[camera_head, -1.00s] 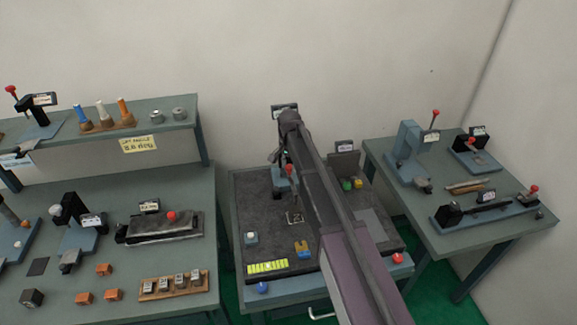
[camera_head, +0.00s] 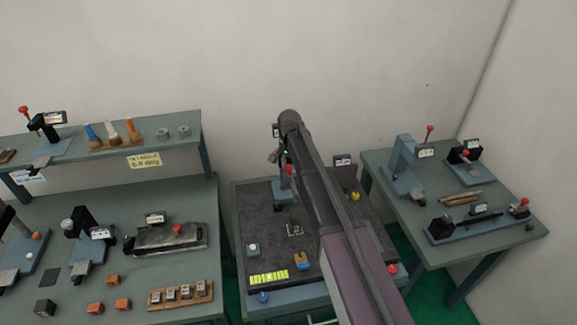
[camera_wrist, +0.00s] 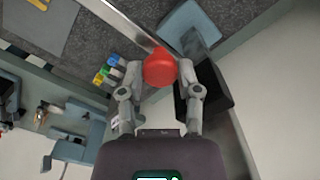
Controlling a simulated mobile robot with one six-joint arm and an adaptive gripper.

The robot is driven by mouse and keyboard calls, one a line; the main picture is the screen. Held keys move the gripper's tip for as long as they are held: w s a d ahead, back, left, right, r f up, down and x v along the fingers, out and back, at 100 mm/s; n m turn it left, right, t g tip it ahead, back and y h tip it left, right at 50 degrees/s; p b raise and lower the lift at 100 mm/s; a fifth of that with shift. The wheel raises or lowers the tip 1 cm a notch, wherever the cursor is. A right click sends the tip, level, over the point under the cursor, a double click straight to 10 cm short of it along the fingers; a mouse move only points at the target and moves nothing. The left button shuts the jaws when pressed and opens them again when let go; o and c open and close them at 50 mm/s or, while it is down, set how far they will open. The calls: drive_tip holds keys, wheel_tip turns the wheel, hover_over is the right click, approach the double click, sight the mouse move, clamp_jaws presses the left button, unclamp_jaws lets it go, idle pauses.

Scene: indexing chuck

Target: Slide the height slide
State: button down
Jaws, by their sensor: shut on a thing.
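The height slide (camera_head: 281,190) stands at the back of the middle bench on a blue-grey base and is partly hidden by my arm. Its red ball knob (camera_head: 289,169) shows beside my arm. In the wrist view the red knob (camera_wrist: 160,69) sits between both fingertips of my gripper (camera_wrist: 160,66), and they are shut on it. The dark post (camera_wrist: 207,82) of the slide and its blue-grey base plate (camera_wrist: 188,24) show just beyond the knob. In the head view my gripper (camera_head: 286,161) is small and dark; its fingers are hard to make out there.
The middle bench (camera_head: 250,222) also carries a white-topped button block (camera_head: 253,249), an orange block (camera_head: 298,259) and a yellow-green strip (camera_head: 268,278). Benches with other fixtures stand left (camera_head: 130,281) and right (camera_head: 420,262). A wall is close behind.

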drive_tip(key=shift+c, duration=1.5)
unclamp_jaws()
